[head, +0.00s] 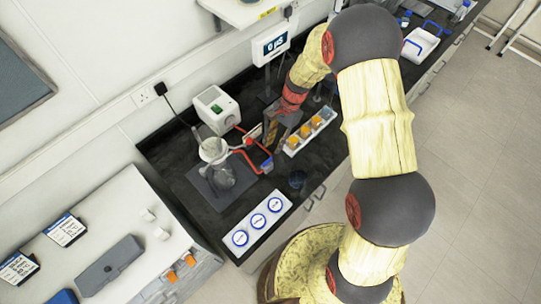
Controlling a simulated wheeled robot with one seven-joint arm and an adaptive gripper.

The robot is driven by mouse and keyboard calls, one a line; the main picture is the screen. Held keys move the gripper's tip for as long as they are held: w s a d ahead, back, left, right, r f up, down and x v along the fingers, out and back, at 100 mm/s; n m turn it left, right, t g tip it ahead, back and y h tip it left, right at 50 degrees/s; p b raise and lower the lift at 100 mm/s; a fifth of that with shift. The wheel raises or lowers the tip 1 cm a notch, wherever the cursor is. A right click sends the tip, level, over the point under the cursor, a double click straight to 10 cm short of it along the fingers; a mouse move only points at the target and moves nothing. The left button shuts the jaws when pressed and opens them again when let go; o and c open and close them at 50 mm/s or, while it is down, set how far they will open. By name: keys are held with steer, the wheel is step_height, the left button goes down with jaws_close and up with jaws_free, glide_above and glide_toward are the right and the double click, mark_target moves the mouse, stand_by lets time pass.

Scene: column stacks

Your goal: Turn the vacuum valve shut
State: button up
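A glass vessel with a pale funnel-like top (213,150) stands on a dark square plate (222,187) on the black bench. Red tubing (243,155) runs from beside it toward a white box-shaped unit (217,109) with a green screen. A small red part (251,141) and a small blue part (267,165) sit along the tubing; I cannot tell which is the vacuum valve. My gripper (268,136) is low over the bench, right of the tubing and close to these parts. Its fingers are small and dark here, so their opening and any contact are unclear.
A white rack with orange-topped items (310,131) lies right of my gripper. A white panel with several round blue-ringed pads (258,222) is at the bench front. A display reading 0 (275,46) stands behind.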

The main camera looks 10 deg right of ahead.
mark_target(267, 161)
steer(key=shift+p+x, duration=0.3)
steer(key=shift+x, duration=3.55)
steer(key=c, duration=0.3)
steer(key=c, duration=0.4)
steer(key=shift+w, duration=0.1)
jaws_close()
